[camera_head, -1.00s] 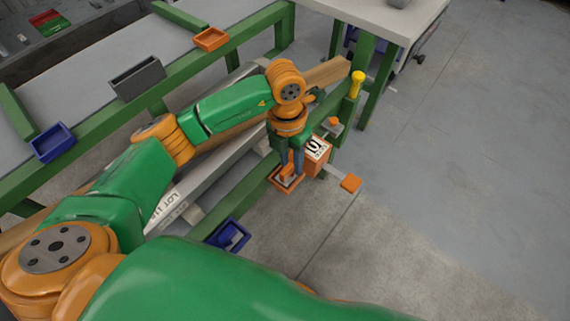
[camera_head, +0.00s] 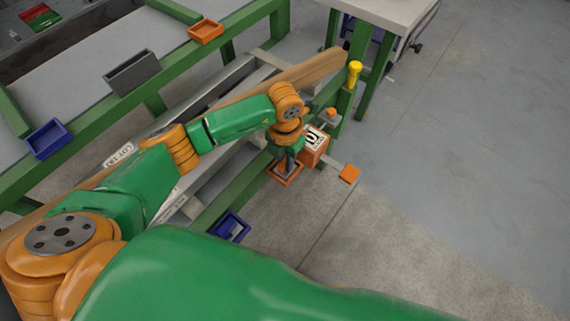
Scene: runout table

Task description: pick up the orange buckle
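My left gripper (camera_head: 287,167) points down into a small orange tray (camera_head: 275,180) mounted on the green rail. Its fingertips are low inside the tray. No orange buckle can be made out apart from the tray now; the fingers cover the tray's middle. The fingers look close together, but whether they are shut on something is not clear at this size. My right gripper is out of view.
An orange box with a black-and-white label (camera_head: 312,143) stands right beside the gripper. A yellow-topped post (camera_head: 354,70) and an orange paddle (camera_head: 348,173) are nearby. A blue tray (camera_head: 230,227) hangs nearer me. A long wooden beam (camera_head: 312,70) lies behind the arm.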

